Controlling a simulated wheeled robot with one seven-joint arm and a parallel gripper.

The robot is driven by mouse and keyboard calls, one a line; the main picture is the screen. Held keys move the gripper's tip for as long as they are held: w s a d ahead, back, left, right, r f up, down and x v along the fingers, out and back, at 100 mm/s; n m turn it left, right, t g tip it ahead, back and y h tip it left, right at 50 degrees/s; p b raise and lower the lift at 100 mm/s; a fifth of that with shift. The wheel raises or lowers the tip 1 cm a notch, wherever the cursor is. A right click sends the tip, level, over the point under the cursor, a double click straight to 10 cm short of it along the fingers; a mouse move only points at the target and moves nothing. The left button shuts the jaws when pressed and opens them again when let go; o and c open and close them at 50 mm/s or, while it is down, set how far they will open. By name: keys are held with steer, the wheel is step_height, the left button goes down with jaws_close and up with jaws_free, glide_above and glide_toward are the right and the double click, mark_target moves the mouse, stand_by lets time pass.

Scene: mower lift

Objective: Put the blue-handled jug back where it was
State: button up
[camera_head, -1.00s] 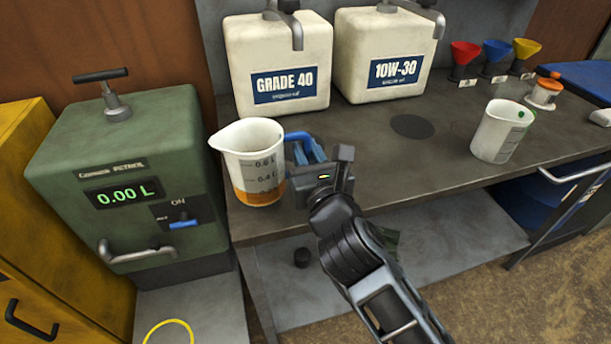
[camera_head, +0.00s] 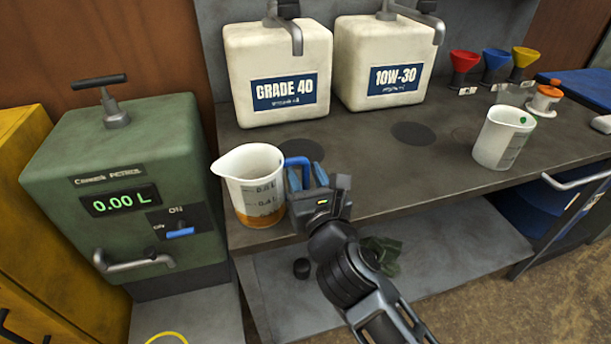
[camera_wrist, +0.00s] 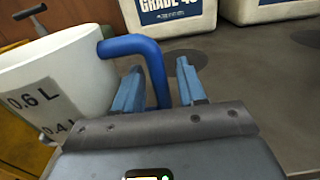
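The blue-handled jug (camera_head: 250,186) is white with amber liquid in its lower part. It looks upright on the bench (camera_head: 375,185), near the front left corner; its base appears to rest on the top. Its blue handle (camera_head: 297,161) points right, toward my gripper (camera_head: 308,176). In the wrist view the blue handle (camera_wrist: 152,62) passes between the two light-blue fingers of my gripper (camera_wrist: 160,88). The fingers stand apart, with gaps beside the handle. The jug's body (camera_wrist: 58,75) is at the left there, showing the 0.6 L mark.
Dark round marks (camera_head: 412,133) lie on the bench, one behind the jug. A second jug (camera_head: 503,138) stands at right. GRADE 40 (camera_head: 277,75) and 10W-30 (camera_head: 385,60) containers stand behind. The green petrol unit (camera_head: 125,190) is close at left. The middle bench is clear.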

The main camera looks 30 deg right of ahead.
steer(key=shift+o, duration=0.3)
steer(key=shift+r, duration=0.15)
steer(key=shift+s+a, duration=0.1)
steer(key=shift+s, duration=0.2)
steer(key=b+v, duration=0.1)
steer(key=v, duration=1)
steer(key=shift+s+b, duration=0.2)
steer(key=shift+b, duration=0.15)
